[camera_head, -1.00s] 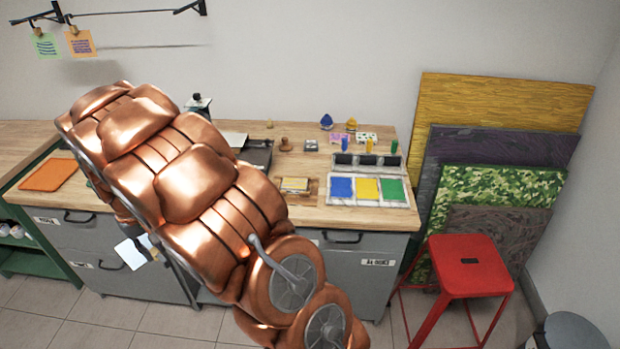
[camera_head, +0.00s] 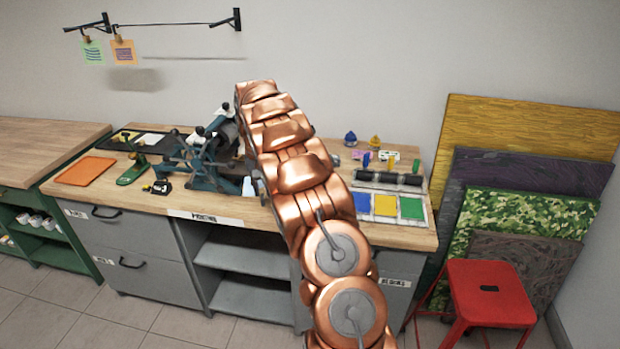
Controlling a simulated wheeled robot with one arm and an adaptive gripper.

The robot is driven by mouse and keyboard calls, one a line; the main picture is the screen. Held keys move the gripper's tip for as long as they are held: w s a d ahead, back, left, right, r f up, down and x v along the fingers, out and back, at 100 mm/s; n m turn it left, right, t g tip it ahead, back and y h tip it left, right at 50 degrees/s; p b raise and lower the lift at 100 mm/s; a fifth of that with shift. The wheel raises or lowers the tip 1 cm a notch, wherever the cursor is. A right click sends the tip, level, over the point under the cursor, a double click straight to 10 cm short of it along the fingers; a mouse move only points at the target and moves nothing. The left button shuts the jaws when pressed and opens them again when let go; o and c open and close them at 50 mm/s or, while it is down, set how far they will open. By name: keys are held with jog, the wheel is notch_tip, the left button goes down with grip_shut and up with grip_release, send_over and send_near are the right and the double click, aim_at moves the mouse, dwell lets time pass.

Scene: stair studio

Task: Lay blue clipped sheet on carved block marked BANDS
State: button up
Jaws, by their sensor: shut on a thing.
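My copper arm crosses the middle of the head view and hides my gripper. A small pale patch (camera_head: 249,187) shows at the arm's left side, low over the bench front. I cannot tell whether it is the blue clipped sheet. No carved block marked BANDS can be made out; the arm covers the middle of the bench (camera_head: 240,212).
A blue press (camera_head: 200,160) stands left of my arm. Ink slabs (camera_head: 385,206) and black rollers (camera_head: 390,178) lie to its right. Two clipped sheets, green (camera_head: 93,53) and orange (camera_head: 123,52), hang on the wall line. A red stool (camera_head: 490,290) stands front right.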

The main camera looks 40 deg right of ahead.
jog(key=s+d+m+b, duration=0.1)
jog(key=s+d+m, duration=0.35)
jog(key=d, duration=1.05)
jog(key=shift+n, duration=0.45)
jog(key=shift+s+f+b, duration=0.2)
jog(key=shift+f+b, duration=0.1)
jog(key=shift+f, duration=2.15)
jog(key=shift+s+f+b, duration=0.15)
jog(key=shift+f+b, duration=0.1)
jog(key=shift+f, duration=2.4)
jog(key=shift+b, duration=0.4)
jog(key=shift+b, duration=0.35)
jog(key=shift+b, duration=0.55)
jog(key=o, duration=0.8)
jog(key=shift+o, duration=0.2)
